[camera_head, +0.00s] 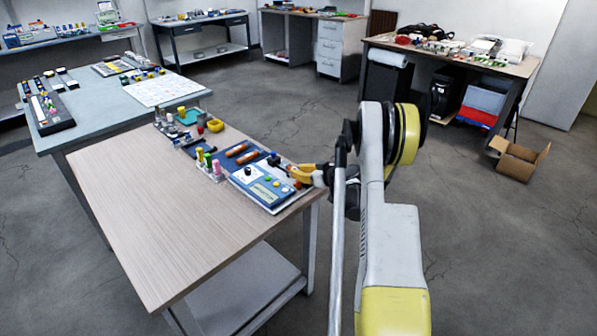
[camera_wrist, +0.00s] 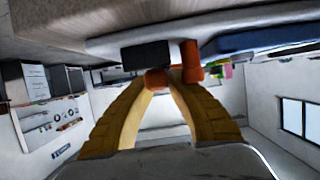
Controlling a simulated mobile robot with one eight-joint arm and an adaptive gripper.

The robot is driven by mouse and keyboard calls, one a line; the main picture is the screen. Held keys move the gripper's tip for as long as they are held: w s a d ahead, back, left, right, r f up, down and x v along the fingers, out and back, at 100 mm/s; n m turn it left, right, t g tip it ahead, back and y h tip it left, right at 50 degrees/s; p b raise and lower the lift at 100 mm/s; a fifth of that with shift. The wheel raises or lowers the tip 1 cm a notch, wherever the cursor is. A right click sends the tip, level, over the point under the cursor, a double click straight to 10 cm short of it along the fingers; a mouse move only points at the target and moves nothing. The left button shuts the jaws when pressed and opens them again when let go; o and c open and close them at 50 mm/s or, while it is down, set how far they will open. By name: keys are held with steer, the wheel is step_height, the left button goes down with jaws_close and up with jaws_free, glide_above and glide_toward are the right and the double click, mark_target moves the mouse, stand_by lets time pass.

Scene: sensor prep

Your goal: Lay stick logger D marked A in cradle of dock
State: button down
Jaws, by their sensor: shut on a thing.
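My gripper (camera_head: 303,173) has yellow fingers and is at the right edge of the near table, beside a blue-and-white device with a display and buttons (camera_head: 262,187). In the wrist view the fingertips (camera_wrist: 168,78) close at an orange piece (camera_wrist: 191,55) and a black block (camera_wrist: 145,56); these look like parts of the held stick logger. Its A mark is not readable. Two other orange sticks (camera_head: 237,149) (camera_head: 248,157) lie on a dark blue tray (camera_head: 218,157). I cannot tell clearly which part is the dock's cradle; fingers hide some of that edge.
Green and pink upright pieces (camera_head: 217,170) stand left of the device. A yellow bowl (camera_head: 215,125) and small items are at the table's back. The near part of the wooden table (camera_head: 150,210) is clear. A cardboard box (camera_head: 517,160) stands on the floor at right.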

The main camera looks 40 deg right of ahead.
mark_target(300, 170)
steer(key=shift+s+d+f, duration=0.1)
steer(key=shift+s+f, duration=0.15)
steer(key=shift+f, duration=0.3)
steer(key=shift+s+f, duration=0.2)
steer(key=shift+f, duration=0.35)
steer(key=c, duration=1.4)
jaws_free()
steer(key=shift+o, duration=0.6)
steer(key=shift+w+d+r, duration=0.1)
steer(key=shift+w+r, duration=0.05)
steer(key=shift+r, duration=0.45)
steer(key=shift+w+d+r+p, duration=0.15)
steer(key=shift+d+r+p, duration=0.05)
steer(key=shift+r+p, duration=0.8)
steer(key=shift+a+r, duration=0.1)
steer(key=shift+r, duration=0.85)
steer(key=shift+w+r+p, duration=0.1)
steer(key=shift+r+p, duration=0.65)
steer(key=shift+r, duration=0.25)
